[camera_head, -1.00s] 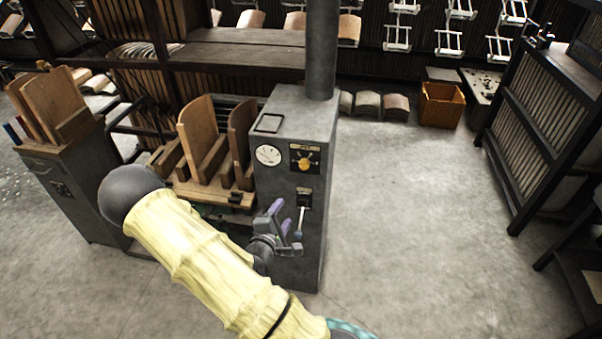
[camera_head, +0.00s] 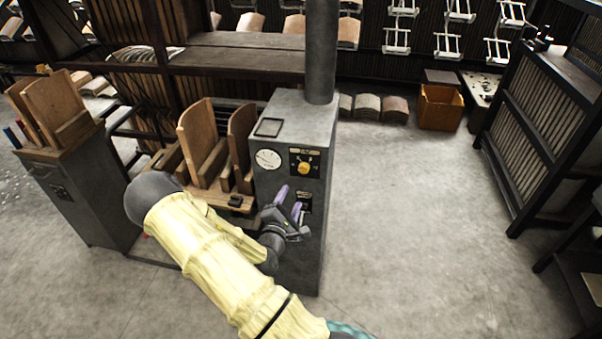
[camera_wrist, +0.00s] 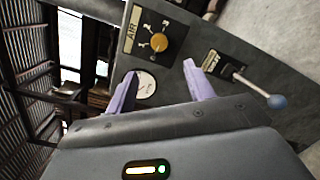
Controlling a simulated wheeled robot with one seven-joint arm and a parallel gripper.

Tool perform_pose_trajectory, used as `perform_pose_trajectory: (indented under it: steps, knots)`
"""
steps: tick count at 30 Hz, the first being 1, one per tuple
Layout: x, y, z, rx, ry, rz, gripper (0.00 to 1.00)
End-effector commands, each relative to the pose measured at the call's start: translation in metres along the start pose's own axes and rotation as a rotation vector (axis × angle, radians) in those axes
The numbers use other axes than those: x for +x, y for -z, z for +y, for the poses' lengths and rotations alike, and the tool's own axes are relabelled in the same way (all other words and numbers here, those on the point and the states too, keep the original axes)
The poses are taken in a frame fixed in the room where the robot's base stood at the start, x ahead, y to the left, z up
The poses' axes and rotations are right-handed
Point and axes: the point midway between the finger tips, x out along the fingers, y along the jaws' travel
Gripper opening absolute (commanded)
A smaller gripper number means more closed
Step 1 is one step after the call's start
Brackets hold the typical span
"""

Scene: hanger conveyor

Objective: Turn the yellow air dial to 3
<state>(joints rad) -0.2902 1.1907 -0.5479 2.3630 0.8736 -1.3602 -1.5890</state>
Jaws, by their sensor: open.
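The yellow air dial (camera_head: 303,168) sits on a black plate on the front of the grey machine cabinet (camera_head: 290,225). It also shows in the wrist view (camera_wrist: 159,42), beside the word AIR and a ring of numbers too small to read surely. My gripper (camera_head: 290,200) is below the dial in the head view, open and empty, its purple fingers pointing up toward the panel. In the wrist view the fingers (camera_wrist: 160,82) are apart, with the dial beyond and between them, not touched. The pointer's setting is not clear.
A round white gauge (camera_head: 268,159) is left of the dial. A lever with a blue-grey ball end (camera_wrist: 277,101) is on the same panel, mostly hidden behind my gripper in the head view. Wooden boards (camera_head: 200,140) stand to the left.

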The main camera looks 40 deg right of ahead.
Motion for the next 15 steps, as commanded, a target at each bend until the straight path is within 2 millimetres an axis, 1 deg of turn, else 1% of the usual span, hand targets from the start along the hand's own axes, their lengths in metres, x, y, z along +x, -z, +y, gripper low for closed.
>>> perform_pose_trajectory:
  steps: [1,8,15]
  knots:
    - [0.01,-0.002,0.002,0.002,-0.001,-0.002,0.53]
    - [0.049,0.002,0.004,0.003,-0.005,0.004,0.53]
    - [0.091,0.0,0.003,0.003,-0.003,0.002,0.53]
